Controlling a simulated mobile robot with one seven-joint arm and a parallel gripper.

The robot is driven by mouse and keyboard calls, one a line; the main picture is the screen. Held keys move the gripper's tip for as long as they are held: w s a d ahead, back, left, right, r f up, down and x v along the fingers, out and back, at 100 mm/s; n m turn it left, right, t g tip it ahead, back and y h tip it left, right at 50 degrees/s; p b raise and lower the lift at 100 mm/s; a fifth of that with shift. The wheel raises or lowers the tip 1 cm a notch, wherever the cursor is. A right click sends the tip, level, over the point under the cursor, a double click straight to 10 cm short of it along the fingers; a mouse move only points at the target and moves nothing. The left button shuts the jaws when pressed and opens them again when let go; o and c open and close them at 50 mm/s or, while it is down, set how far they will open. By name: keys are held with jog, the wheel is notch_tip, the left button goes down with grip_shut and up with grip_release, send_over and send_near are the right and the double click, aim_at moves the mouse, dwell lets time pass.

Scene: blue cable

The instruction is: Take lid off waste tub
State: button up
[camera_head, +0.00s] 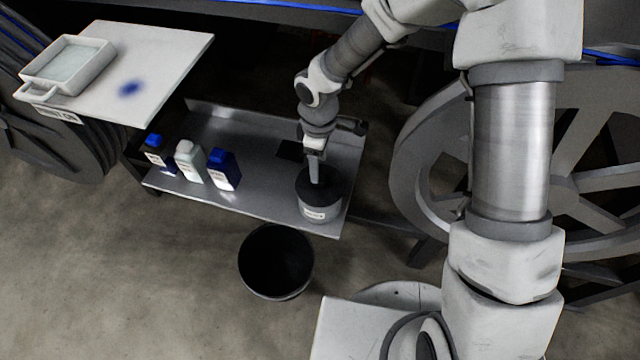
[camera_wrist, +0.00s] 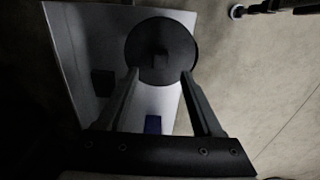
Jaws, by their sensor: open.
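The waste tub (camera_head: 318,211) is a short grey round tub with a white label, upright near the right end of the metal shelf. Its dark round lid (camera_head: 329,184) is on top. In the wrist view the lid (camera_wrist: 180,35) is a dark disc with a small block-like knob (camera_wrist: 160,61) at its middle. My gripper (camera_head: 315,180) is over the lid, pointing down. In the wrist view my gripper (camera_wrist: 160,74) is open, with its fingertips apart on either side of the knob's line. I cannot tell whether the fingers touch the lid. The tub's wall is hidden in the wrist view.
Several bottles, including a white one (camera_head: 190,162) and a blue one (camera_head: 223,170), stand left on the metal shelf (camera_head: 258,189). A black bin (camera_head: 276,262) stands on the floor in front. A white table (camera_head: 165,60) bears a tray (camera_head: 68,66). A large spoked wheel (camera_head: 425,150) is at right.

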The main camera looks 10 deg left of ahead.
aim_at(320, 182)
notch_tip(320, 182, down, 5)
jog(key=shift+d+f+b, duration=0.1)
jog(key=shift+f+b, duration=0.05)
jog(key=shift+b, duration=0.45)
grip_shut()
